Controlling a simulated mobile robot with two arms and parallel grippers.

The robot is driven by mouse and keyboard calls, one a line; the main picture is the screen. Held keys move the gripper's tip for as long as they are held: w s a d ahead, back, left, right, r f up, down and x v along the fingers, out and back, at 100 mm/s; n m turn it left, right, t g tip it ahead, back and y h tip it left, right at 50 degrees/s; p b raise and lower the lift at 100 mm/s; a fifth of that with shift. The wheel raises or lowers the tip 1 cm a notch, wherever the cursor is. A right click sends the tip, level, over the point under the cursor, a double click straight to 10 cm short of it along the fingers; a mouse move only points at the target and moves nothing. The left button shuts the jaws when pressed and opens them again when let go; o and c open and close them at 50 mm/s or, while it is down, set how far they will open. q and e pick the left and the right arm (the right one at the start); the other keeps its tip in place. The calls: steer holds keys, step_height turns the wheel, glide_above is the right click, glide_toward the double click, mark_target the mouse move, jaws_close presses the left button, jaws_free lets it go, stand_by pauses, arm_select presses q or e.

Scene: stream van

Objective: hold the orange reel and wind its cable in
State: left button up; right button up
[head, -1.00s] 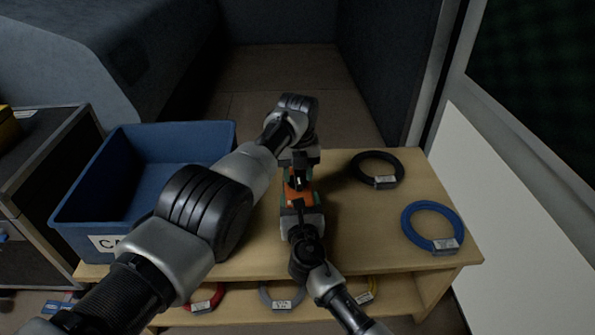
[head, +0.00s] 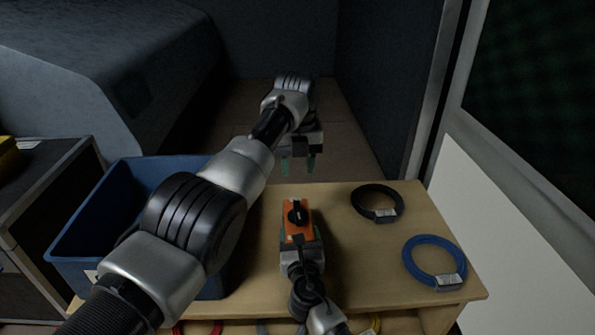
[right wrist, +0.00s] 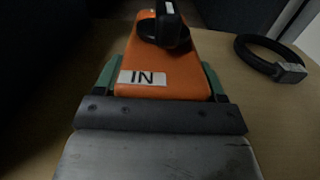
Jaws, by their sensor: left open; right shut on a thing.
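The orange reel (head: 297,230) stands on the wooden table, with a black crank knob (head: 296,212) on its top. In the right wrist view the reel (right wrist: 185,75) has a white label reading "IN", and the black knob (right wrist: 163,28) is at the top. My right gripper (head: 302,240) is shut on the reel's near end, its green fingers on both sides. My left gripper (head: 298,164) is open and empty, above and beyond the reel near the table's far edge. I cannot see the reel's cable.
A black cable coil (head: 362,206) and a blue cable coil (head: 407,262) lie on the table to the right. A blue crate (head: 75,226) stands at the left. Red, grey and yellow coils show partly below the table top. The tabletop between reel and coils is clear.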

steer(key=shift+r, duration=0.1)
steer(key=o, duration=1.1)
